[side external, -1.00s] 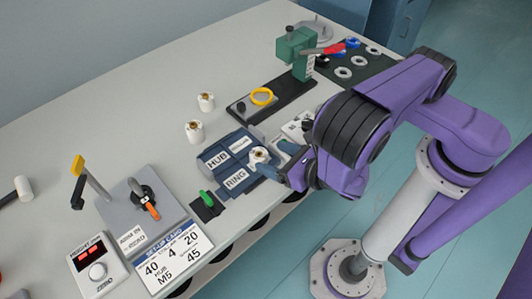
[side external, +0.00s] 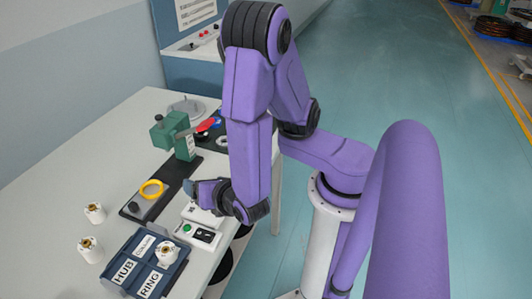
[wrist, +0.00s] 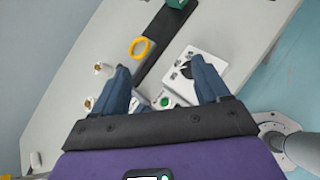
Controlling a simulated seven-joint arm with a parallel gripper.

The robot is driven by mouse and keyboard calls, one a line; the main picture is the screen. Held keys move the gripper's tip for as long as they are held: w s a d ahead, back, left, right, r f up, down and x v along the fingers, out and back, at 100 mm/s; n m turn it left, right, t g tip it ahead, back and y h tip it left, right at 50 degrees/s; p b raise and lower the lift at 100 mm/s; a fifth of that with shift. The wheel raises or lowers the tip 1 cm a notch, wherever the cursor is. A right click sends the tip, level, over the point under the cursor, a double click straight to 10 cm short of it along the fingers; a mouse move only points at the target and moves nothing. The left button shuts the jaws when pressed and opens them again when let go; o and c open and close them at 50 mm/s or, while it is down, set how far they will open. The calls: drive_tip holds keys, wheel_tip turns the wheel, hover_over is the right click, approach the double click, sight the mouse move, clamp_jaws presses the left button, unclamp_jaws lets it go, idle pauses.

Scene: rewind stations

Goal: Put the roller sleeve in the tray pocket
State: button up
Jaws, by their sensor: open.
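A white roller sleeve (side external: 167,253) with a brass-coloured centre stands upright in the blue tray (side external: 128,262), beside the RING label. Whether it is fully seated in a pocket cannot be told. Two similar white pieces stand on the table left of the tray, one nearer (side external: 89,249) and one farther (side external: 95,212); they also show in the wrist view (wrist: 90,103) (wrist: 103,68). My gripper (side external: 195,190) is open and empty, above the white button box, apart from the tray. In the wrist view the fingers (wrist: 163,72) are spread, and the tray is mostly hidden.
The white box with a green button (side external: 201,233) lies beside the tray. A dark plate with a yellow ring (side external: 151,189) and a green press (side external: 175,135) stand behind. The pale table (side external: 65,190) is bare at left.

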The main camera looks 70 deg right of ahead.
drive_tip(key=s+d+r+m+g+y, duration=0.4)
drive_tip(key=s+r+m+g+y, duration=0.2)
drive_tip(key=s+r+m+g, duration=0.3)
drive_tip(key=shift+s+d+r+m+g+y, duration=0.2)
drive_tip(key=shift+s+d+m+g+y, duration=0.35)
drive_tip(key=shift+s+m, duration=1.3)
drive_tip(key=shift+w+a, duration=0.1)
drive_tip(key=shift+a, duration=0.05)
